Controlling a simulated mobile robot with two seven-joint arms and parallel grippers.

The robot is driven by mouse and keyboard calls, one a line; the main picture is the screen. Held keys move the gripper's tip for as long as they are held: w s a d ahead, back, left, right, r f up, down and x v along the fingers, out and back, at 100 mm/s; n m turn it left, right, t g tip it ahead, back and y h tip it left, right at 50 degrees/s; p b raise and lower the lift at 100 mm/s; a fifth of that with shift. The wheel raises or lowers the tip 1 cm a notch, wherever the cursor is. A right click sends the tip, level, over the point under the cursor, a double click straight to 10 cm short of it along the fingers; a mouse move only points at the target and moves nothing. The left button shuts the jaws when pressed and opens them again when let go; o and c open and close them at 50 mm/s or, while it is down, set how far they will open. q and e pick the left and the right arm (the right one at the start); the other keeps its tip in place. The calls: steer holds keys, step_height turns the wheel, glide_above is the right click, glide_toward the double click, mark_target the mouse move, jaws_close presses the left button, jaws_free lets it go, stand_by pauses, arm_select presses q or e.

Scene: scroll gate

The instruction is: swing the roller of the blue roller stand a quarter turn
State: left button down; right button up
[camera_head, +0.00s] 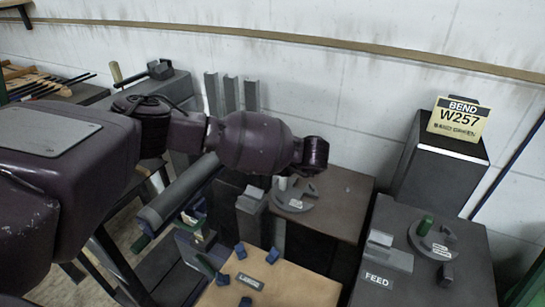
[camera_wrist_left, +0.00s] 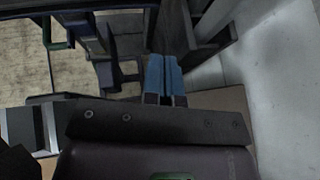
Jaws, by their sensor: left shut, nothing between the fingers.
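A long dark grey roller (camera_head: 178,194) lies slanted at the lower left of centre in the head view, below my left arm. Blue parts of its stand (camera_head: 194,238) show near its right side, partly covered by other things. A green piece (camera_head: 140,243) shows by the roller's lower left end. My left arm reaches across above the roller; its gripper is hidden in the head view. In the left wrist view the blue fingers of my left gripper (camera_wrist_left: 165,78) are together and empty. Which of the dark parts there belong to the roller stand, I cannot tell. My right gripper is not in view.
A tan bench (camera_head: 300,288) with blue blocks and a LABOUR-like label is in front. A FEED bench (camera_head: 385,292) and a dark cabinet with a yellow BEND W257 sign (camera_head: 459,118) stand at right. Upright grey posts (camera_head: 231,94) stand near the wall behind my arm.

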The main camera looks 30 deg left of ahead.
arm_select(q)
steer(key=d+m, duration=0.1)
steer(key=d+r, duration=0.1)
steer(key=s+d+m, duration=0.1)
steer(key=shift+r+m+p, duration=0.3)
steer(key=shift+p, duration=0.1)
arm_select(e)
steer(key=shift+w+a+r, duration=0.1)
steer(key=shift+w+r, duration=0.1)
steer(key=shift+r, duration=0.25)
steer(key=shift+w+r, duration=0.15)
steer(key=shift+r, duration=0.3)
